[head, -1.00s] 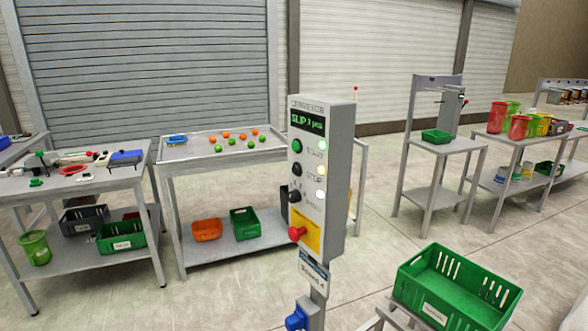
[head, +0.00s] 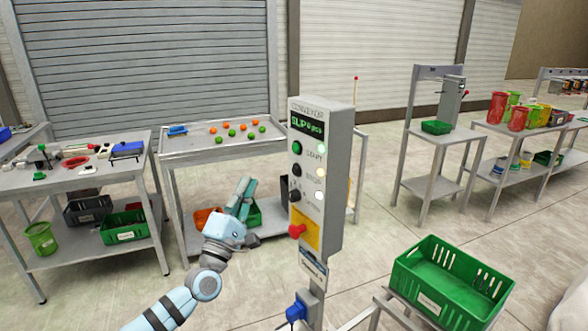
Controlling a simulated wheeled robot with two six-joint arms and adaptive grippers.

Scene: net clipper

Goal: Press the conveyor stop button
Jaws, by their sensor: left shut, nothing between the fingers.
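The grey conveyor control box (head: 336,190) stands upright on a post in the middle of the head view. Its face has a lit display (head: 308,126), a green start button (head: 297,148), a black stop button (head: 297,170) below it, a dark knob (head: 295,195), and a red mushroom button (head: 297,231) on a yellow plate. Pale lamps sit beside the upper controls. My left gripper (head: 246,184) is shut and empty, pointing up and away, left of the box and apart from the buttons. My right gripper is not in view.
A table with orange and green balls (head: 228,133) stands behind the gripper. A cluttered workbench (head: 70,181) is at left. A green crate (head: 448,276) sits at lower right. A blue item (head: 296,311) is on the post below the box. Open floor lies right of the box.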

